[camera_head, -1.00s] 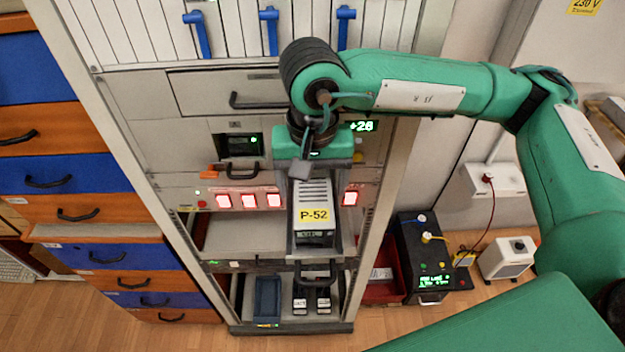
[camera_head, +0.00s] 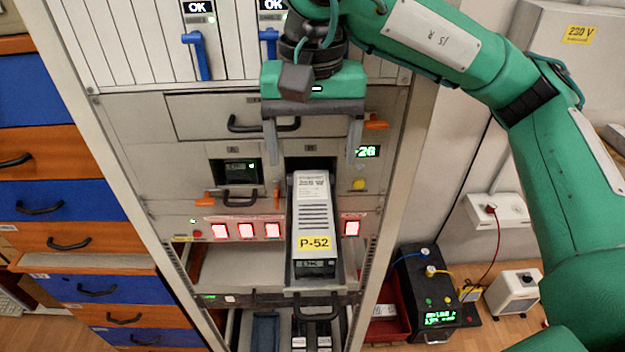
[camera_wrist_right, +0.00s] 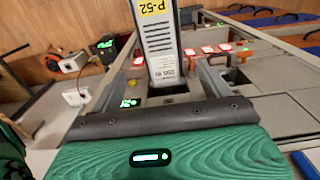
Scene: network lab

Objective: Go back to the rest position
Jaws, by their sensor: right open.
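My right gripper (camera_head: 312,150) is open and empty in front of the rack. Its two grey fingers point down and stand apart, above the back end of a grey module labelled P-52 (camera_head: 314,216). The module sticks out of a bay in the rack, with its labelled end toward me. In the right wrist view the module (camera_wrist_right: 157,45) lies beyond the gripper's dark edge, and the fingers show on either side of it, apart from it. My left gripper is in neither view.
The rack (camera_head: 130,115) has a closed drawer (camera_head: 200,117), red lit switches (camera_head: 246,230) and a lower shelf. Blue and orange drawers (camera_head: 60,195) stand at the left. A black box (camera_head: 428,285) and a white box (camera_head: 517,292) are on the floor at the right.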

